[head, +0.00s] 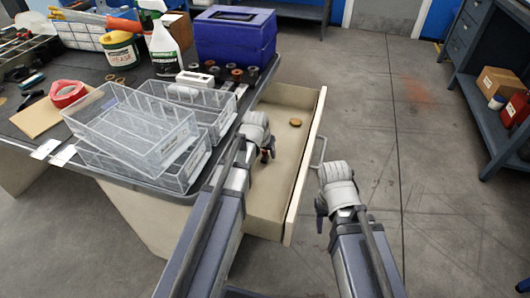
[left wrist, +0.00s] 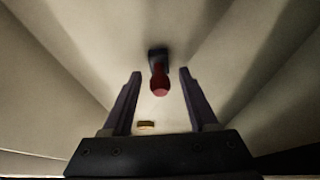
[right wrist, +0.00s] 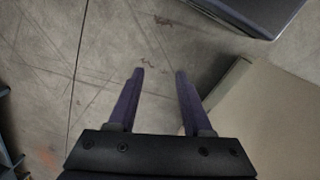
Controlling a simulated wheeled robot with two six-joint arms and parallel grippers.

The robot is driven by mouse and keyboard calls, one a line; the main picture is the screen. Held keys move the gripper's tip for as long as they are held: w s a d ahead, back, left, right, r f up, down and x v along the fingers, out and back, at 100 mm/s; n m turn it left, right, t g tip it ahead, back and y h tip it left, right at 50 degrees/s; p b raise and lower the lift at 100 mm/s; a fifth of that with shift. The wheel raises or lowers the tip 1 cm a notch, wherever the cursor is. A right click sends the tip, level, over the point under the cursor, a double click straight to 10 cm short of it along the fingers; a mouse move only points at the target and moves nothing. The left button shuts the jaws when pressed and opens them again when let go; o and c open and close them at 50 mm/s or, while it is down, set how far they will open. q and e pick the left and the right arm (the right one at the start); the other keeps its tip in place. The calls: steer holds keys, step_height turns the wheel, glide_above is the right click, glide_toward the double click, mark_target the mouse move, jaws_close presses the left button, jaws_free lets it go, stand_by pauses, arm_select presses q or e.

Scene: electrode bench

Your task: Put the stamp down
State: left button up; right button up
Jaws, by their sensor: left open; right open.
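The stamp has a red handle and a dark base, and shows in the left wrist view (left wrist: 159,84) inside the open drawer (head: 288,185). In the head view only a bit of its red shows beside my left gripper (head: 267,152). The left gripper is open and reaches into the drawer. In the left wrist view its fingers (left wrist: 159,82) stand on either side of the stamp, with a gap on both sides. My right gripper (head: 322,217) is open and empty, outside the drawer to the right, with bare floor below its fingers in the right wrist view (right wrist: 159,75).
A small round brown piece (head: 295,122) lies in the drawer; it also shows in the left wrist view (left wrist: 146,124). Clear bins (head: 135,125), a spray bottle (head: 163,45) and a blue box (head: 235,40) crowd the bench. The floor to the right is clear.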

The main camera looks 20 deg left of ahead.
arm_select(q)
steer(key=p+v, duration=1.1)
steer(key=v, duration=0.1)
